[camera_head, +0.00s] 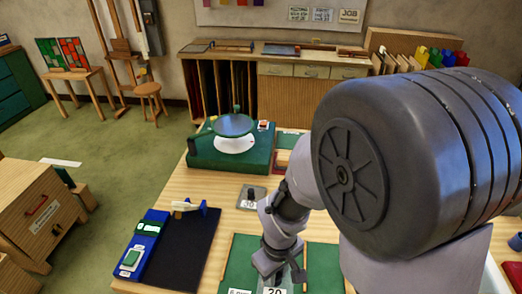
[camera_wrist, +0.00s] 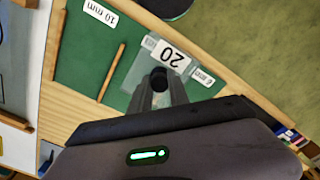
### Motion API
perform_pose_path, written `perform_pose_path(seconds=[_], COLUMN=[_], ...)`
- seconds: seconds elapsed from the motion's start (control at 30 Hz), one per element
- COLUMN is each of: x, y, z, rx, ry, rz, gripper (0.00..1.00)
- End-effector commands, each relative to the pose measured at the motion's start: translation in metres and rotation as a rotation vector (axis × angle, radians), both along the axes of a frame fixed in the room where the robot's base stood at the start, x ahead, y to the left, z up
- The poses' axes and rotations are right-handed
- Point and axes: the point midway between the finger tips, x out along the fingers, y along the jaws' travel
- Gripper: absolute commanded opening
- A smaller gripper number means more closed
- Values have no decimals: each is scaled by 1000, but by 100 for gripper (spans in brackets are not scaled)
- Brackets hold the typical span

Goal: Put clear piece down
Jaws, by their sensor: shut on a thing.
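The clear piece (camera_wrist: 139,72) is a see-through plate with a white label reading 20, in the wrist view. In the head view my gripper (camera_head: 281,277) points down over the green tray (camera_head: 240,262) at the bottom edge, where the 20 label is partly cut off.
A grey piece marked 30 (camera_head: 251,197) lies on the wooden table behind my gripper. A black mat (camera_head: 185,250) and a blue case (camera_head: 146,245) are to the left. A green stand with a round plate (camera_head: 233,126) is farther back. Bare wood (camera_head: 222,190) lies between.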

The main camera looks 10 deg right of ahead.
Motion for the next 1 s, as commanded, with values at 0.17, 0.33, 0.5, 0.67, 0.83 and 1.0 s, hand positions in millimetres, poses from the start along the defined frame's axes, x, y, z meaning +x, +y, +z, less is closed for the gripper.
perform_pose_path(seconds=[0.17, 0.33, 0.5, 0.67, 0.83, 1.0], x=[43, 61, 63, 63, 63, 63], y=[-28, -39, -40, -40, -40, -40], z=[-13, -14, -48, -49, -52, -52], rx=[0, 0, 0, 0, 0, 0], ry=[2, 3, 4, 3, 3, 3], rz=[-4, -1, 1, 0, 0, 0], gripper=[0, 0, 0, 0, 0, 44])
